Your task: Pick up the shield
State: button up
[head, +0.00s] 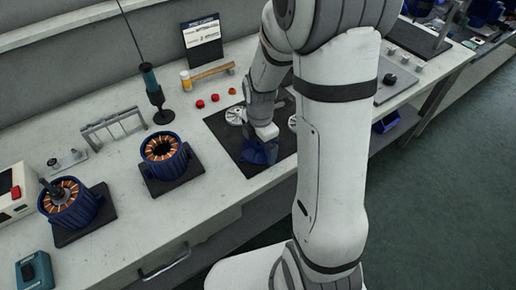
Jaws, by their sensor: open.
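A dark mat (226,136) lies on the bench, and my arm reaches down over it. A pale round slotted disc (235,115), which looks like a shield, lies on the mat left of my wrist. A second pale disc (292,122) is partly hidden behind my arm. My gripper (265,138) is low over the mat, in front of and between the discs. A blue part (259,153) is right at its tip; I cannot tell whether they touch. The jaws are open, but the fingertips are hard to make out.
Two blue wound stators (163,152) (71,203) stand on dark pads to the left.

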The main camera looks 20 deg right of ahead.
jog(key=c, duration=0.6)
jog(key=shift+o, duration=0.2)
notch_tip(320, 180, up, 10)
jog(key=shift+p, duration=0.3)
